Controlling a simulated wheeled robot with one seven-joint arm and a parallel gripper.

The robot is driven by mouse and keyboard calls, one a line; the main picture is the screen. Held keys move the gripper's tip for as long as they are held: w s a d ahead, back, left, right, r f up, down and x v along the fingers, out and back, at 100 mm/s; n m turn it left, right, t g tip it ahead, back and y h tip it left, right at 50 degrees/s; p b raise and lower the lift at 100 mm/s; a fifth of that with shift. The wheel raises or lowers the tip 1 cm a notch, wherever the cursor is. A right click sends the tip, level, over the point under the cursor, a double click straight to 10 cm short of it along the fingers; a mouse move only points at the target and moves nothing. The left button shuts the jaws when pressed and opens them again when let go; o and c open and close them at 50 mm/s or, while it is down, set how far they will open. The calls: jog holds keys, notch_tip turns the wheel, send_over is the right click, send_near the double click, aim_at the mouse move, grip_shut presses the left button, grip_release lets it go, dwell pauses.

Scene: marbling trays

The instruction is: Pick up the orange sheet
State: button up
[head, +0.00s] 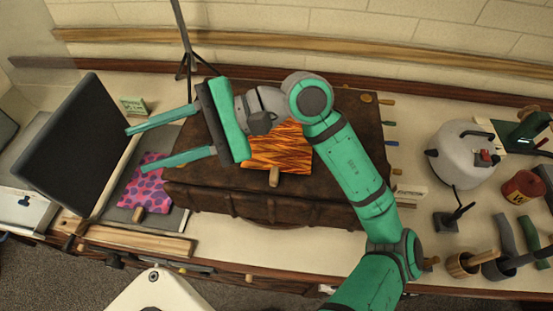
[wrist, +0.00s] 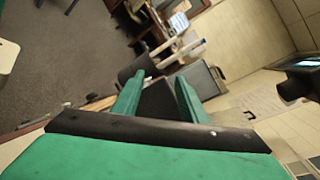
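The orange sheet (head: 290,148) has a dark streaked pattern and lies on the dark brown chest (head: 350,160). A small wooden piece (head: 274,177) sits at its front edge. My wrist and arm cover part of the sheet in the head view. My gripper (head: 130,149) points left, away from the sheet, with its green fingers apart and nothing between them. In the wrist view my gripper (wrist: 160,85) also shows its fingers apart, and the sheet is not visible there.
A pink spotted sheet (head: 146,181) lies left of the chest, by an upright dark panel (head: 75,145). A black stand (head: 188,65) rises behind. A grey kettle-like vessel (head: 468,150), a red tin (head: 523,187) and a wooden mortar (head: 463,265) stand at right.

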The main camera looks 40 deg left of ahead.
jog(key=w+f+n+t+h, duration=0.2)
jog(key=w+f+t+h, duration=0.15)
jog(key=f, duration=0.25)
jog(key=n+t+h, duration=0.2)
jog(key=t+h, duration=0.4)
jog(key=t, duration=0.4)
send_over(274, 173)
notch_tip(274, 173, down, 6)
jog(key=f, duration=0.4)
jog(key=shift+w+d, duration=0.15)
jog(key=shift+w, duration=0.1)
jog(key=shift+s+f, duration=0.2)
jog(key=shift+f, duration=2.7)
grip_shut()
